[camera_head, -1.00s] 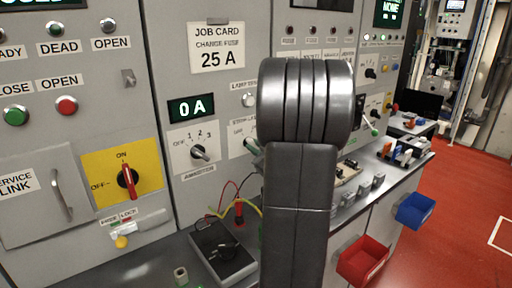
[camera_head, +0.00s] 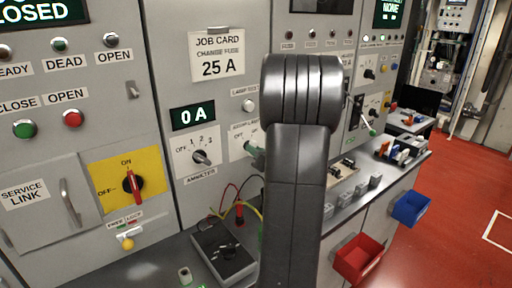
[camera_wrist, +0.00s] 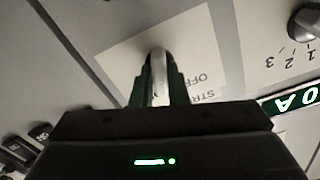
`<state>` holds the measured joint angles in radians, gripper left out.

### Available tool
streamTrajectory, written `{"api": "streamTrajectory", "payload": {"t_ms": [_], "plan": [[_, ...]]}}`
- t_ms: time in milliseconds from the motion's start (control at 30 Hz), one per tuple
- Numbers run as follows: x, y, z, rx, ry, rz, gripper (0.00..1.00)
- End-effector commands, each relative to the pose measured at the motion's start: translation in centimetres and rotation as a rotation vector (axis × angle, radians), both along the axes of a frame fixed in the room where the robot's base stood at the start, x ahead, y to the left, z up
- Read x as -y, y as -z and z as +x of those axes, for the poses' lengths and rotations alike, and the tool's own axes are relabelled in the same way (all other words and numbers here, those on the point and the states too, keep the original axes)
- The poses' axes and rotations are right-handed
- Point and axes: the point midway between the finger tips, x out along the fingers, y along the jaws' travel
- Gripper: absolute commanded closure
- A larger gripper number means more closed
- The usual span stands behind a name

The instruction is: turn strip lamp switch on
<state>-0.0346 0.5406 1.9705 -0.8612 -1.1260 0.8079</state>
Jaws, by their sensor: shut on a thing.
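The strip lamp switch shows in the wrist view as a pale metal lever (camera_wrist: 158,68) on a white label plate (camera_wrist: 120,45), with "STR" and "OFF" readable upside down. My gripper (camera_wrist: 157,84) has its two dark fingers on either side of the lever, shut on it. In the head view, the strip lamp label (camera_head: 241,130) is partly hidden behind my arm, and my gripper (camera_head: 254,149) is at the panel there. I cannot tell the lever's on or off position.
The ammeter selector knob (camera_head: 201,157) and the "0 A" display (camera_head: 192,114) are just left of the switch. A lamp test button (camera_head: 249,105) is above. A black meter box (camera_head: 224,252) with wires stands on the bench below. Red (camera_head: 360,258) and blue (camera_head: 411,208) bins hang at the front.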

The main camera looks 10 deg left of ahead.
Motion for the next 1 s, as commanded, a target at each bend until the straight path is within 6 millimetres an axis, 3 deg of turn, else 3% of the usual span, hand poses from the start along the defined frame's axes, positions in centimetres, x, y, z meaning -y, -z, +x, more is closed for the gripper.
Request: {"api": "streamTrajectory", "payload": {"t_ms": [367, 933, 967, 1000], "plan": [[0.00, -0.15, 0.04, -0.117, 0.000, 0.119, 1.00], [0.02, -0.11, 0.05, -0.136, 0.000, 0.140, 1.00], [0.02, -0.11, 0.05, -0.136, 0.000, 0.140, 0.80], [0.02, -0.10, 0.05, -0.136, 0.000, 0.140, 0.73]]}}
